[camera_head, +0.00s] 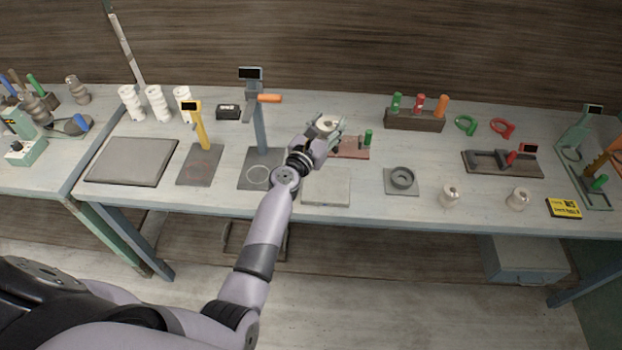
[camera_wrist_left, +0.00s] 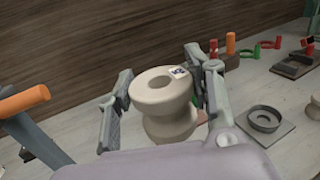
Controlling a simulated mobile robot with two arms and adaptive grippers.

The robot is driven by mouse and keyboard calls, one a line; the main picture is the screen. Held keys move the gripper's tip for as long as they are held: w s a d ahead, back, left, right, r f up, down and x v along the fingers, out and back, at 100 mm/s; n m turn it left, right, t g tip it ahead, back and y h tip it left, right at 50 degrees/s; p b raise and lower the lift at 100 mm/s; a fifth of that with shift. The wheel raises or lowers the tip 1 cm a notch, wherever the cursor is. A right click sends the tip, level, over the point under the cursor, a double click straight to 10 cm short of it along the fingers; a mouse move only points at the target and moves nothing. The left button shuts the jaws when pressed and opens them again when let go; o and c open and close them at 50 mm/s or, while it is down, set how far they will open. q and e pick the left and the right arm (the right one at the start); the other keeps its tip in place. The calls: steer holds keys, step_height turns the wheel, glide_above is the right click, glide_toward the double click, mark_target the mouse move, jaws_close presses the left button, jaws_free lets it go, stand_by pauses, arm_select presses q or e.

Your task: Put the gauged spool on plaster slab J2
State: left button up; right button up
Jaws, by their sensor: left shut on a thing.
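A cream spool (camera_wrist_left: 165,92) with a centre hole and a small black-and-white tag on its rim is between the fingers of my left gripper (camera_wrist_left: 165,95). The gripper is shut on it. In the head view the spool (camera_head: 327,125) shows at the tips of my left gripper (camera_head: 328,132), over the back middle of the bench. A pale square slab (camera_head: 326,188) lies near the front edge, just below my left wrist in the picture. No J2 mark is readable on it, so I cannot tell whether it is slab J2. My right gripper is out of view.
A grey slab (camera_head: 132,161) lies at the left. A post stand (camera_head: 261,130) with an orange handle is left of my wrist. A ring fixture (camera_head: 402,180) and two loose spools (camera_head: 450,196) (camera_head: 517,199) are to the right. A red plate fixture (camera_head: 351,148) is beside the gripper.

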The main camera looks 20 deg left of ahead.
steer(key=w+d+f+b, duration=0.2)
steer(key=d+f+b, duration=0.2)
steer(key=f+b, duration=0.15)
arm_select(q)
steer(key=f+b, duration=0.2)
steer(key=f, duration=0.2)
steer(key=f+b, duration=0.2)
steer(key=f, duration=0.3)
steer(key=f+b, duration=0.3)
steer(key=f, duration=0.2)
steer(key=shift+w+d+f, duration=0.2)
steer(key=shift+d, duration=0.1)
steer(key=shift+f, duration=0.2)
step_height(320, 180, down, 4)
steer(key=b, duration=0.4)
steer(key=shift+b, duration=0.3)
steer(key=shift+f, duration=0.1)
steer(key=shift+s, duration=0.1)
steer(key=o, duration=1.3)
steer(key=shift+o, duration=0.4)
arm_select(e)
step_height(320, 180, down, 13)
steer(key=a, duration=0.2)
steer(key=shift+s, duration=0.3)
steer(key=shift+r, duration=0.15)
